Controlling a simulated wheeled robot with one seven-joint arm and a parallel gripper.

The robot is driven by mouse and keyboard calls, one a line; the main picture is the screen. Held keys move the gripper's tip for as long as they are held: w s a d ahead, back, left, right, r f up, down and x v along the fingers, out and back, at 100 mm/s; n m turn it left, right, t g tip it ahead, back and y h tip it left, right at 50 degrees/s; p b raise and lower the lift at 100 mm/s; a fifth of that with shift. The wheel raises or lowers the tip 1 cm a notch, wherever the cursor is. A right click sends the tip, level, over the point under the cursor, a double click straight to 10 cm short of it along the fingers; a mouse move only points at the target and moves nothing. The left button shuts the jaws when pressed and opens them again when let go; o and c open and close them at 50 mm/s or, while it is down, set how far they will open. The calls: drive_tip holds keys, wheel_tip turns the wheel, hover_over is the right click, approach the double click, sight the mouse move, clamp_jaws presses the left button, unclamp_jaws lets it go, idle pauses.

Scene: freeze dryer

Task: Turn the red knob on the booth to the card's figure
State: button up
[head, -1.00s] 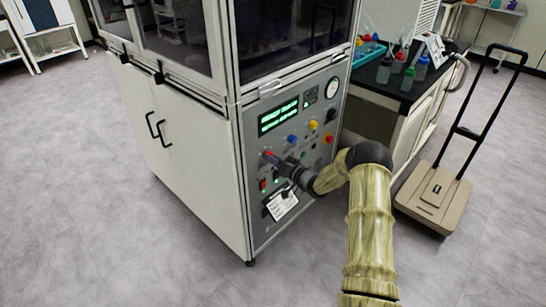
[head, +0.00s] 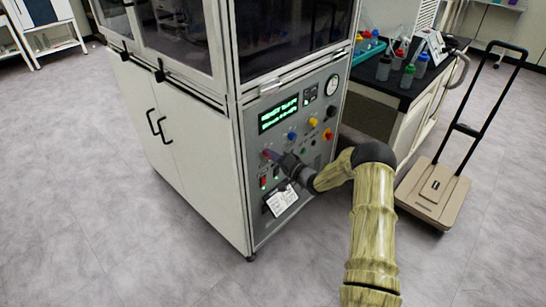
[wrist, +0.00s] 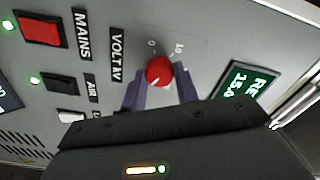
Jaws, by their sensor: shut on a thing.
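The red knob (wrist: 160,70) is on the booth's grey control panel, beside a label reading VOLT and a printed scale with 0 and 10. My gripper (wrist: 160,90) is shut on the red knob, one finger on each side of it. In the head view my gripper (head: 277,157) reaches the left part of the panel and largely covers the knob (head: 266,153). A white card (head: 282,199) is on the lower panel; its writing is too small to read. A green-lit display (head: 278,114) is above the knob, its text unclear.
A red MAINS switch (wrist: 40,30) and a black AIR switch (wrist: 60,84) sit beside the knob, with green lamps lit. Blue (head: 292,136), yellow (head: 313,122) and other knobs are nearby. A bench (head: 400,95) with bottles and a hand trolley (head: 434,195) stand at right.

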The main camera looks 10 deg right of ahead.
drive_tip(key=shift+s+a+f, duration=0.1)
drive_tip(key=shift+s+f, duration=0.05)
drive_tip(key=shift+f, duration=0.15)
drive_tip(key=o, duration=0.8)
drive_tip(key=shift+o, duration=0.8)
drive_tip(key=shift+r, duration=0.2)
drive_tip(key=p+v, duration=0.1)
drive_tip(key=v, duration=1.6)
